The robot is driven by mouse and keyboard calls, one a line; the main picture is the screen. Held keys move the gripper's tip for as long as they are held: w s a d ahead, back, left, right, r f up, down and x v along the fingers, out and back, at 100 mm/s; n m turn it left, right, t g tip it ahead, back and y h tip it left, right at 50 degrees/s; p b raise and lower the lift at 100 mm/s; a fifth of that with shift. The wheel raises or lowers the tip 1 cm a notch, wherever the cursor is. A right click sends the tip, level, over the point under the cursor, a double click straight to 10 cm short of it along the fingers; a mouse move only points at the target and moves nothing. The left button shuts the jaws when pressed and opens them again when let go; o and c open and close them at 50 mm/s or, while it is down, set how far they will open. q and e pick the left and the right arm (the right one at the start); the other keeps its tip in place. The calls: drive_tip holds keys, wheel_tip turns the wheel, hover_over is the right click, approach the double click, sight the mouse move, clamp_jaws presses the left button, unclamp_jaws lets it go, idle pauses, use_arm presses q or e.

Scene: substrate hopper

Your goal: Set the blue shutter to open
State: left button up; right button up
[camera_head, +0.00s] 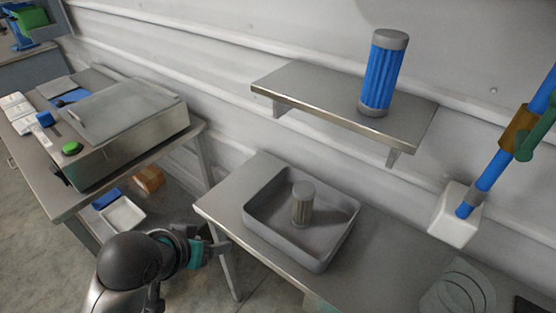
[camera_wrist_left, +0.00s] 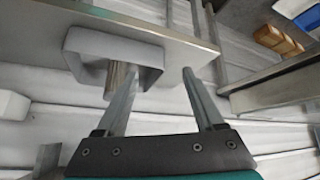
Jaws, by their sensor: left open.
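At the right edge of the head view a slanted blue tube (camera_head: 497,166) runs down into a white block (camera_head: 456,215). It carries a brown collar (camera_head: 519,127) and a green part (camera_head: 537,135); I cannot tell which piece is the blue shutter or how it is set. My left gripper (camera_head: 222,247) is low, left of the bench with the grey tray, far from the tube. In the left wrist view its two fingers (camera_wrist_left: 160,78) are apart with nothing between them. My right gripper is not in view.
A grey tray (camera_head: 262,233) holding a ribbed metal cylinder (camera_head: 302,204) is on the bench. A wall shelf (camera_head: 300,92) above bears a blue ribbed canister (camera_head: 381,75). A metal machine (camera_head: 130,120) with a green button (camera_head: 71,148) is on the left table.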

use_arm(q)
drive_tip(key=w+d+r+m+t+h, duration=0.1)
drive_tip(key=w+r+t, duration=0.15)
drive_tip(key=r, duration=0.75)
drive_tip(key=w+d+r+t+h, duration=0.1)
drive_tip(key=w+r+h, duration=0.15)
drive_tip(key=r, duration=0.65)
drive_tip(key=w+d+r+m+t+h, duration=0.1)
drive_tip(key=w+d+r+t, duration=0.15)
drive_tip(key=r, duration=0.75)
drive_tip(key=s+r+m+h, duration=0.1)
drive_tip(key=s+r, duration=0.2)
drive_tip(key=r, duration=0.5)
drive_tip(key=s+r+m+t+h, duration=0.1)
drive_tip(key=s+r+h, duration=0.15)
drive_tip(key=r, duration=0.45)
drive_tip(key=s+r+m+h, duration=0.1)
drive_tip(key=s+r, duration=0.3)
drive_tip(key=r, duration=0.4)
drive_tip(key=p+x, duration=0.5)
drive_tip(key=x, duration=1)
drive_tip(key=shift+w+r, duration=0.15)
drive_tip(key=shift+w, duration=0.15)
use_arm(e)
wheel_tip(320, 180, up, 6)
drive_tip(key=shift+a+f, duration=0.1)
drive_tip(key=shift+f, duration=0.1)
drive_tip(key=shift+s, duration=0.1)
use_arm(q)
clamp_jaws()
